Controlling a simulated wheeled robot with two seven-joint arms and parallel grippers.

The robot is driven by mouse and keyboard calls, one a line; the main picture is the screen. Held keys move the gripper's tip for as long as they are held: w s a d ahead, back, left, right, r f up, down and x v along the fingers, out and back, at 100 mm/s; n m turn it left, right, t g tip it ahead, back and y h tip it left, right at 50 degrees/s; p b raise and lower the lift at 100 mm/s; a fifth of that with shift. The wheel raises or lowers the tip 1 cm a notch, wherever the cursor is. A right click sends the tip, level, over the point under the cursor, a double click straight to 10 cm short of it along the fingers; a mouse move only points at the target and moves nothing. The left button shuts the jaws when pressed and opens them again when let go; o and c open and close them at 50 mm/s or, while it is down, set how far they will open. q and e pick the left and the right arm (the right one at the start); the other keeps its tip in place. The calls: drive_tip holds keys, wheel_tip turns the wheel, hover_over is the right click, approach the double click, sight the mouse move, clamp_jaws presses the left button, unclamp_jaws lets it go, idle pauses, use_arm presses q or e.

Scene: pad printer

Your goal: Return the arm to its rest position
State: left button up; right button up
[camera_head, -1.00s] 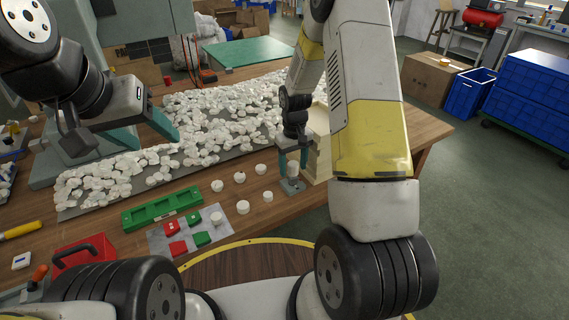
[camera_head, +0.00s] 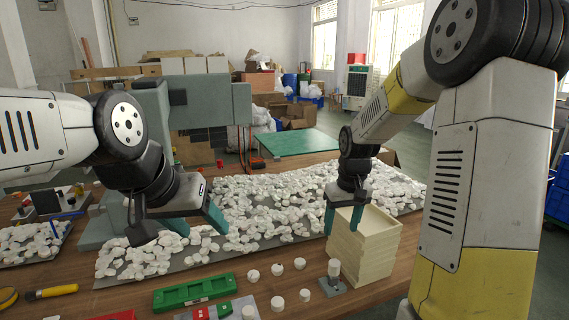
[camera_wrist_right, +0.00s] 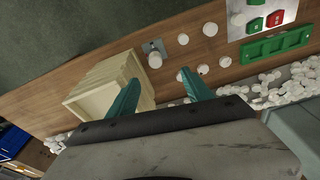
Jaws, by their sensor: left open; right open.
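My left gripper (camera_head: 177,222) is open and empty at the left, in front of the teal-grey pad printer and above the near edge of the white pieces. My right gripper (camera_head: 344,215) is open and empty above the table, by the stack of cream trays (camera_head: 366,243). In the right wrist view its two teal fingers (camera_wrist_right: 163,92) are spread apart with nothing between them, and the cream trays (camera_wrist_right: 103,88) show beyond the left finger. A white piece stands on a small grey fixture (camera_head: 333,283) in front of the trays; the fixture also shows in the wrist view (camera_wrist_right: 154,52).
White pieces (camera_head: 262,212) cover a grey mat across the table. A green holder (camera_head: 194,291) and several loose white caps lie in front. A yellow-handled tool (camera_head: 52,291) lies at the left. A green table (camera_head: 289,142) stands behind. Bare wood (camera_wrist_right: 213,50) shows near the fixture.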

drive_tip(key=s+a+r+m+t, duration=0.1)
drive_tip(key=s+r+t, duration=0.1)
drive_tip(key=s+r, duration=0.5)
drive_tip(key=s+r+m+t+y, duration=0.1)
drive_tip(key=s+r+t, duration=0.1)
drive_tip(key=s+r, duration=0.5)
drive_tip(key=s, duration=0.6)
drive_tip(key=shift+a+r+t+y, duration=0.15)
drive_tip(key=shift+a+t+y, duration=0.15)
drive_tip(key=shift+a+t, duration=0.1)
